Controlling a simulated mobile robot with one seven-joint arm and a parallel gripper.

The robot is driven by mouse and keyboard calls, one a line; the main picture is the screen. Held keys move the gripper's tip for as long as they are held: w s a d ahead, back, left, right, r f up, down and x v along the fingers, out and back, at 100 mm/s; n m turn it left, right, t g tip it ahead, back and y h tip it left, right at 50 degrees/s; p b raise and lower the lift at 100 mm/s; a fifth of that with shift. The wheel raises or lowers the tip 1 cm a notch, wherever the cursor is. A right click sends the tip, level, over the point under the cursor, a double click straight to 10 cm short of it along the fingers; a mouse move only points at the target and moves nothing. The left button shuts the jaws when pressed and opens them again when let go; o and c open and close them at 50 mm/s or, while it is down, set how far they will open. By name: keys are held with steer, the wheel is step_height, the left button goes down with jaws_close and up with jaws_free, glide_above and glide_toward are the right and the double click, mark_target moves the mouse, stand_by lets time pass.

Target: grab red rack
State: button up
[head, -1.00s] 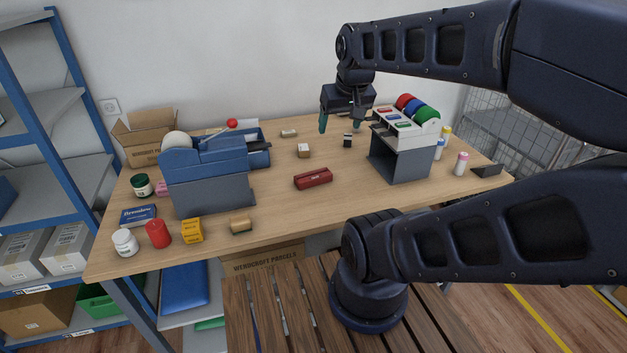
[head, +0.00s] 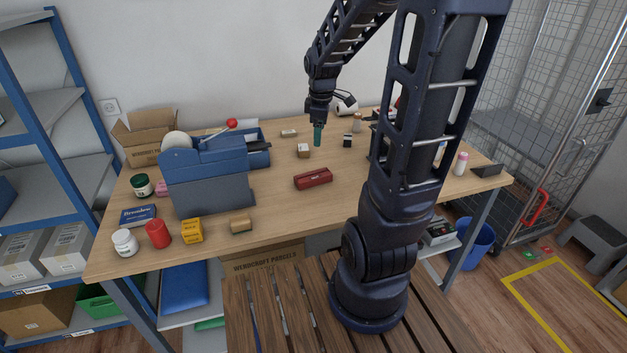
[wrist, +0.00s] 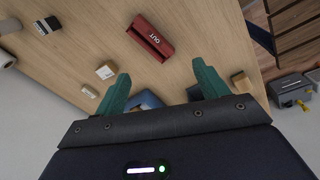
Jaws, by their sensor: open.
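The red rack (head: 313,178) is a small, low, long red block lying on the middle of the wooden table. In the wrist view the red rack (wrist: 150,37) shows lettering that looks like "OUT" and lies ahead of the fingertips, apart from them. My gripper (head: 318,142) is above the table, behind the rack in the head view, pointing down. In the wrist view the green fingers of my gripper (wrist: 160,77) are spread apart with nothing between them.
A small box (head: 303,150) and a dark block (head: 348,141) stand behind the rack. A blue dispenser (head: 208,180) stands at left, with a yellow box (head: 192,230) in front. My arm hides much of the right side. Table around the rack is clear.

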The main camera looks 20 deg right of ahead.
mark_target(313, 175)
steer(key=shift+w+f+n+g, duration=0.25)
steer(key=shift+w+f+n, duration=0.85)
steer(key=shift+f, duration=2.25)
steer(key=shift+w+f+n+g, duration=0.3)
steer(key=shift+w+f+n, duration=0.8)
steer(key=shift+f, duration=2.3)
steer(key=shift+w+f+n+g, duration=0.25)
steer(key=shift+w+f+n, duration=0.85)
steer(key=shift+f, duration=2.25)
steer(key=shift+s, duration=0.15)
steer(key=c, duration=1.2)
steer(key=shift+c, duration=0.6)
steer(key=shift+r, duration=0.2)
